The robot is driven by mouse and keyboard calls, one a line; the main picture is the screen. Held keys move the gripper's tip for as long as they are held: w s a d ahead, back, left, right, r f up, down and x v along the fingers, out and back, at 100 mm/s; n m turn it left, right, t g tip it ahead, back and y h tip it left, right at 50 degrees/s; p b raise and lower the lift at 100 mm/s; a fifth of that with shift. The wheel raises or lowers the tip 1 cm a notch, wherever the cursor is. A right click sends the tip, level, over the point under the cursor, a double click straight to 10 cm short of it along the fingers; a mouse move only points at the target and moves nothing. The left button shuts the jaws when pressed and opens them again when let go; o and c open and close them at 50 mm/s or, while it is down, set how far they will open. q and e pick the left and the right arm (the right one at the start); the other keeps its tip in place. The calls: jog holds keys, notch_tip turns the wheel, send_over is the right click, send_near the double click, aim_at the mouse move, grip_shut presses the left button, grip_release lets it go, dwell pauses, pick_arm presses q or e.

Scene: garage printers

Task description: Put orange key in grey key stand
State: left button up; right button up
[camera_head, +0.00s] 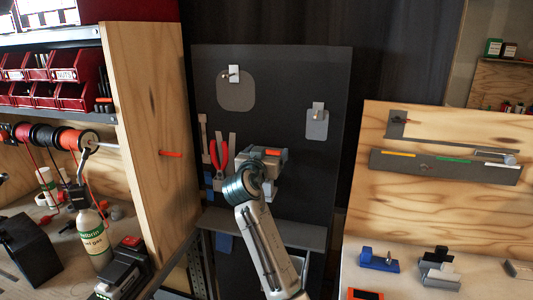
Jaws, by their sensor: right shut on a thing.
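My right gripper (268,165) reaches up from the bottom middle to just in front of the dark tool board. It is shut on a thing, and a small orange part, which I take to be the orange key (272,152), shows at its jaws. The wrist and fingers hide most of it. A grey stand-like block (440,274) with a black piece on top sits on the right worktop. I take it for the grey key stand. A blue block (380,260) with a small metal piece stands left of it. My left gripper is not in view.
The dark tool board (270,110) carries red pliers (219,160) and hanging tags. A wooden upright panel (145,110) stands to its left. A slanted wooden board (450,160) with grey rails rises behind the right worktop. Between the blocks and this board the worktop is clear.

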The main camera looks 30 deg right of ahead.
jog(key=shift+f+b, duration=0.75)
jog(key=shift+f, duration=0.25)
jog(key=o, duration=0.9)
jog(key=shift+s+a+f, duration=0.1)
jog(key=shift+s+a, duration=0.05)
jog(key=shift+a, duration=0.05)
jog(key=b+v, duration=0.3)
jog(key=v, duration=0.7)
jog(key=shift+s+a+b, duration=0.1)
jog(key=shift+s+b, duration=0.05)
jog(key=shift+b, duration=0.2)
